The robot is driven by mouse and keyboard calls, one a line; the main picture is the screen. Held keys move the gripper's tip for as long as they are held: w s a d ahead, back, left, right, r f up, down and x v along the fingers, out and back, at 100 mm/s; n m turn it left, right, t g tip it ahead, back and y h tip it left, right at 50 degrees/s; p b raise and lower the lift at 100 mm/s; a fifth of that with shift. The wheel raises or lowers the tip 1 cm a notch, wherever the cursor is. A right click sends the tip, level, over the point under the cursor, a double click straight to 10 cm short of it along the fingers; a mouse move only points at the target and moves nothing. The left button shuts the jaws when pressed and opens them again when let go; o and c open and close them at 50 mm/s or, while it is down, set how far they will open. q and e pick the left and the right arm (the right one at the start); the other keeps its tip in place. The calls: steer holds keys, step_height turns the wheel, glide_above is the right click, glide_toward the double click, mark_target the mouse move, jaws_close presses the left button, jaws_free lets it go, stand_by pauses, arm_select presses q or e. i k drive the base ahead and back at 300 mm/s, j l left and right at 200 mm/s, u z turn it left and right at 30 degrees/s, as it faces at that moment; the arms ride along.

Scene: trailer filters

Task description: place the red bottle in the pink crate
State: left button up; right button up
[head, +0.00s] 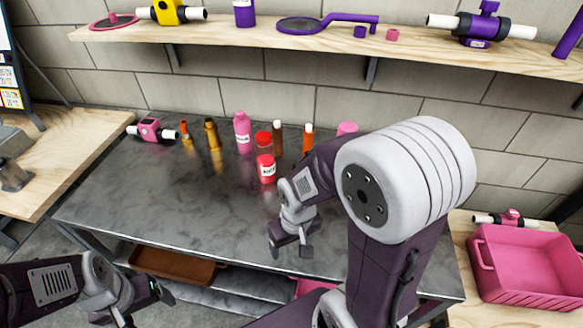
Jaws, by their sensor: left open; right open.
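A short red bottle (267,174) with a white label stands upright on the dark table, near its middle. A second red container (263,141) stands just behind it. The pink crate (530,298) sits at the far right on a wooden surface, and the part of its inside that I see looks empty. My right gripper (290,247) is open and empty, pointing down over the table's front part, nearer to me than the red bottle and apart from it. My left gripper (146,305) is open and empty at the lower left, in front of the table edge.
Amber bottles (212,135) stand further left. The dark table's (150,205) left front is clear. A shelf (240,38) runs above.

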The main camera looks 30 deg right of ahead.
mark_target(533, 276)
steer(key=l+z, duration=0.1)
steer(key=z, duration=1.1)
